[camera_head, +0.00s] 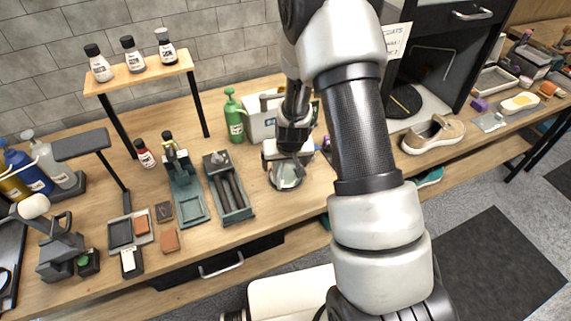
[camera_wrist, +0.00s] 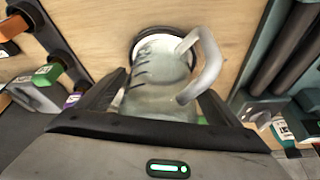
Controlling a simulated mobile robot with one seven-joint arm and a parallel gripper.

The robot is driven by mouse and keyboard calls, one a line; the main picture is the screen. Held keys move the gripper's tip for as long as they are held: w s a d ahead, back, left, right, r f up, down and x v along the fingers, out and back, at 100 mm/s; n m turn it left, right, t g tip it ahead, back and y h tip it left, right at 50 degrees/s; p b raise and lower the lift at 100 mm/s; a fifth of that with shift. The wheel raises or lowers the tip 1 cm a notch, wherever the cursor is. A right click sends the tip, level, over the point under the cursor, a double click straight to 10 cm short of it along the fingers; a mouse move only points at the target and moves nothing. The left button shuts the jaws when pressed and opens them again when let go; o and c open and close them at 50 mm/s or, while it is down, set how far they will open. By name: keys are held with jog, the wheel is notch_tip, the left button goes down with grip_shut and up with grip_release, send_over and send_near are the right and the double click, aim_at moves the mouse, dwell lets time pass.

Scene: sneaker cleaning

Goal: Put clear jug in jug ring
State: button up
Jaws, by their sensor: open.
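The clear jug (camera_wrist: 155,88) is between the two fingers of my gripper (camera_wrist: 162,98) in the wrist view, with its looped handle on the right. My gripper is open around the jug. The jug's far end meets a dark-edged, pale round piece on the wooden table, which looks like the jug ring (camera_wrist: 137,45). I cannot tell whether the jug is fully seated inside it. In the head view the jug (camera_head: 287,177) stands on the table below my gripper (camera_head: 289,152), which partly covers it.
A dark tray with rollers (camera_head: 232,196) lies to the left. A tan sneaker (camera_head: 433,135) sits to the right, beyond my arm. Bare table lies in front of the jug.

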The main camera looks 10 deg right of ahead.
jog(key=s+a+r+y, duration=0.1)
jog(key=s+r, duration=0.4)
jog(key=r, duration=0.8)
jog(key=s+r, duration=0.6)
jog(key=r, duration=0.6)
jog(key=s+d+r+t, duration=0.1)
jog(key=s+r, duration=0.9)
jog(key=s, duration=0.5)
jog(key=shift+s+n+h, duration=0.3)
jog(key=shift+n, duration=0.1)
jog(key=shift+r, duration=0.15)
